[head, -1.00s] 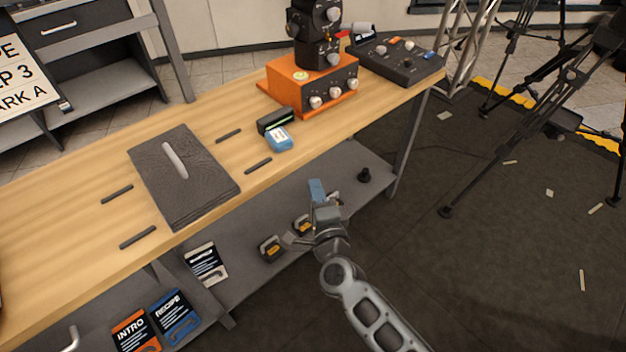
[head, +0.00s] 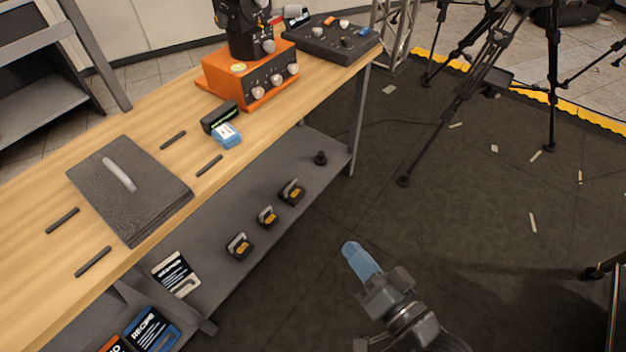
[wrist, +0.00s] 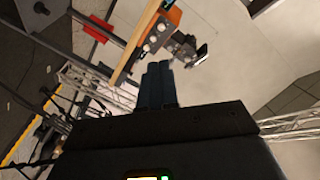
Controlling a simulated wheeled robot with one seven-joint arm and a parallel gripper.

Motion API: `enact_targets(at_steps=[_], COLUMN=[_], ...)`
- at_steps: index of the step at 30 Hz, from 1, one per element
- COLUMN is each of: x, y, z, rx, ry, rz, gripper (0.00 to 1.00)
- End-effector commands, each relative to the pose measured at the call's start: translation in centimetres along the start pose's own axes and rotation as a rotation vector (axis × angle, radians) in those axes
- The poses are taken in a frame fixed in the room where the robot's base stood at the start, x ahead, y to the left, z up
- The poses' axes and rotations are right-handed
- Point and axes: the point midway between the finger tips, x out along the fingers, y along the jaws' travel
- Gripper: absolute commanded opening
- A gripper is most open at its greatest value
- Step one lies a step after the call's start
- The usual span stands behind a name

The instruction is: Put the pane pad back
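A dark grey, textured, rectangular pad (head: 150,205) with a pale raised bar (head: 119,174) lies flat on the wooden tabletop; I take it for the pane pad. Dark strips lie apart from it on both sides: two on the left (head: 62,221), two on the right (head: 173,140). My gripper (head: 359,262) is over the dark floor, right of the table and well away from the pad. Its two blue fingers (wrist: 160,85) are side by side in the wrist view, shut with nothing visible between them. The pad is not recognizable in the wrist view.
A blue-and-white item (head: 226,136) and a black case (head: 220,117) stand near the right strips. An orange device (head: 262,84) and a control panel (head: 335,38) occupy the far end. The lower shelf (head: 228,272) holds several small items. Tripods (head: 470,85) stand on the floor at right.

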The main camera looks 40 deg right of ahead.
Motion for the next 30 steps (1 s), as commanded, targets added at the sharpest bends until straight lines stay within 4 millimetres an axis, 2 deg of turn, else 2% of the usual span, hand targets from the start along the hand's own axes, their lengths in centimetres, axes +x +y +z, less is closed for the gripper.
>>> enact_targets(at_steps=[1,6,12,15,19,30], x=[-2.5,-9.3,-15.3,-17.1,-18.4,-18.8], y=[-0.3,-2.5,-5.8,-7.2,-8.4,-8.9], z=[-0.7,-3.1,-6.3,-7.7,-8.7,-9.2], rx=[-0.069,-0.316,-0.581,-0.679,-0.76,-0.796], ry=[-0.018,-0.079,-0.153,-0.181,-0.206,-0.216], rz=[0.008,0.019,0.03,0.032,0.034,0.034], gripper=[0.0,0.0,0.0,0.0,0.0,0.0])
